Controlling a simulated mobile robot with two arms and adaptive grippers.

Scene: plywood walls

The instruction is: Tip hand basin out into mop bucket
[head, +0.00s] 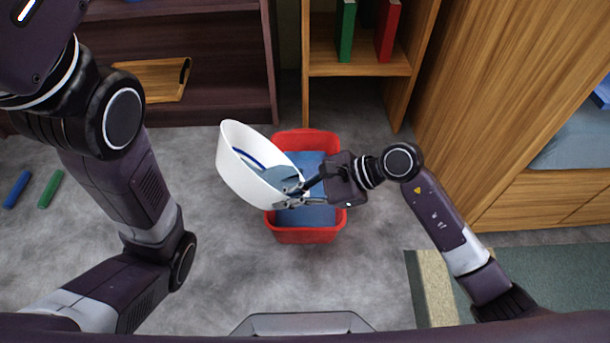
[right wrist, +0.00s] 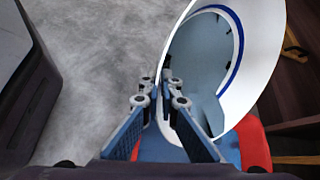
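The hand basin (head: 236,180), white with a blue ring inside, is held in the air, tilted, above the left part of the mop bucket. Blue-grey water (head: 278,177) shows inside it. The mop bucket (head: 306,235) is red, stands on the floor and holds a blue surface. My right gripper (head: 292,190) is closed on the basin's rim on its right side. In the right wrist view the fingers (right wrist: 162,92) straddle the rim of the basin (right wrist: 262,50), with the red bucket (right wrist: 252,145) below. My left gripper is out of view; only its arm shows.
Dark shelves (head: 215,65) with a wooden board (head: 155,78) stand at the back left. A wooden shelf (head: 362,62) with green and red books is behind the bucket. A wooden cabinet (head: 505,110) stands on the right. Blue and green sticks (head: 48,188) lie on the left floor.

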